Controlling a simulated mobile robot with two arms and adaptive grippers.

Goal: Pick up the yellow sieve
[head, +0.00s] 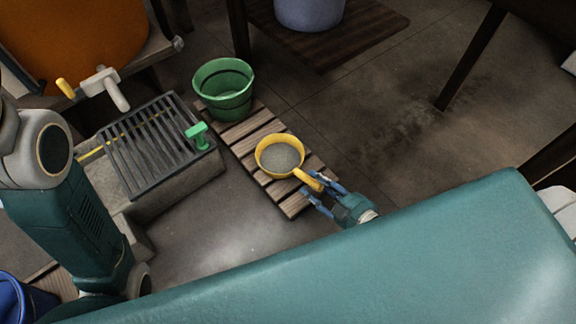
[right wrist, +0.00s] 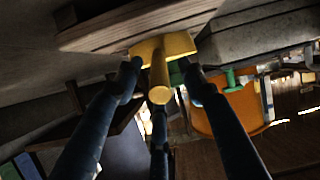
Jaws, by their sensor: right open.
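The yellow sieve (head: 279,156) lies on a slatted wooden pallet (head: 241,130), with a grey mesh inside its round rim. Its handle points to the lower right, toward my right gripper (head: 316,184). The gripper is open, with its blue fingers on either side of the handle's end. In the right wrist view the sieve's yellow side (right wrist: 178,45) is ahead, and the handle runs back between the spread fingers (right wrist: 160,77), with gaps to both. My left gripper is not in view; only my left arm shows at the left.
A green bucket (head: 223,88) stands on the pallet's far end. A stone trough with a dark grate (head: 150,145) and a green-handled tool (head: 197,135) is to the left. An orange vessel (head: 75,40) is at upper left. Bare floor (head: 400,130) lies to the right.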

